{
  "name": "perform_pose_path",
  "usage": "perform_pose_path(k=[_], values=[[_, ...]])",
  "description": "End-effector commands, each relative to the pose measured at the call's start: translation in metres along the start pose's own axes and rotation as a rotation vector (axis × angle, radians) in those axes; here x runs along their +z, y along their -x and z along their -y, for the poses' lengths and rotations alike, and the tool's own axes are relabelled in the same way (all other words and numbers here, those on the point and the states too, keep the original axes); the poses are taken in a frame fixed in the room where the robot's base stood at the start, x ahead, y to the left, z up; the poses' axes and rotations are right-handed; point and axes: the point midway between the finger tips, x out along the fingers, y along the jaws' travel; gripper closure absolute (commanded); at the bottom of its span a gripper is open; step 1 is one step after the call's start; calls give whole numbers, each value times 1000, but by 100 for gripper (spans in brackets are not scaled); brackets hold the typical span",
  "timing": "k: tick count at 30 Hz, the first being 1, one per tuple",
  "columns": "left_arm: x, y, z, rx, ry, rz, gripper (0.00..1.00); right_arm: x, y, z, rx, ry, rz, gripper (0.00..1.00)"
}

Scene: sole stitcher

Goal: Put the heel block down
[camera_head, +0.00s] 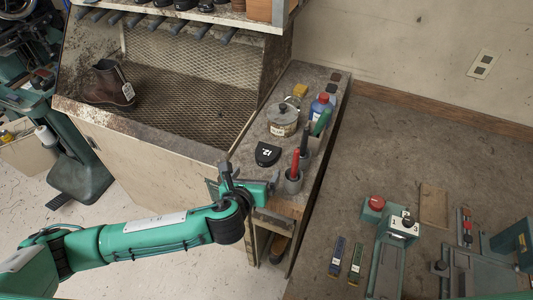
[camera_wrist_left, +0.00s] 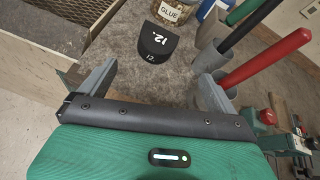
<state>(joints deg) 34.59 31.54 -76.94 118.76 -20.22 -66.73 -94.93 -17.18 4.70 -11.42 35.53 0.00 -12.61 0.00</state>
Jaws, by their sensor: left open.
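The heel block (camera_head: 267,154) is a black, rounded piece marked with a white 12. It lies on the narrow grey bench top beside the mesh booth. In the left wrist view the heel block (camera_wrist_left: 155,43) sits just beyond the fingertips, with nothing between the jaws. My left gripper (camera_head: 250,180) is open and empty at the near end of that bench top, apart from the block; its two fingers (camera_wrist_left: 157,75) are spread wide in the wrist view. My right gripper is not in view.
A glue jar (camera_head: 282,120), a blue bottle (camera_head: 321,107) and a yellow block (camera_head: 300,90) stand behind the heel block. Cups with a red-handled tool (camera_head: 295,163) and green and dark handles stand close on its right. A brown boot (camera_head: 108,85) stands in the booth.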

Motion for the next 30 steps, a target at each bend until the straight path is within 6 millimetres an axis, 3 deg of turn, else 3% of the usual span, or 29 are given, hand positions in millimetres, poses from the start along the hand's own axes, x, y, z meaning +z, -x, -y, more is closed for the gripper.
perform_pose_path(k=[7, 11, 21, 30], values=[[4, -11, -9, -7, -208, 31, 6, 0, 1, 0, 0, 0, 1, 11], [6, -25, -8, -8, -220, 33, 6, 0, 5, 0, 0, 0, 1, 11], [8, -80, -7, -8, -215, 32, 6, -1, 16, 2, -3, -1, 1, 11], [9, -98, -6, -9, -214, 31, 6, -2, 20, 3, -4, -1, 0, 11]])
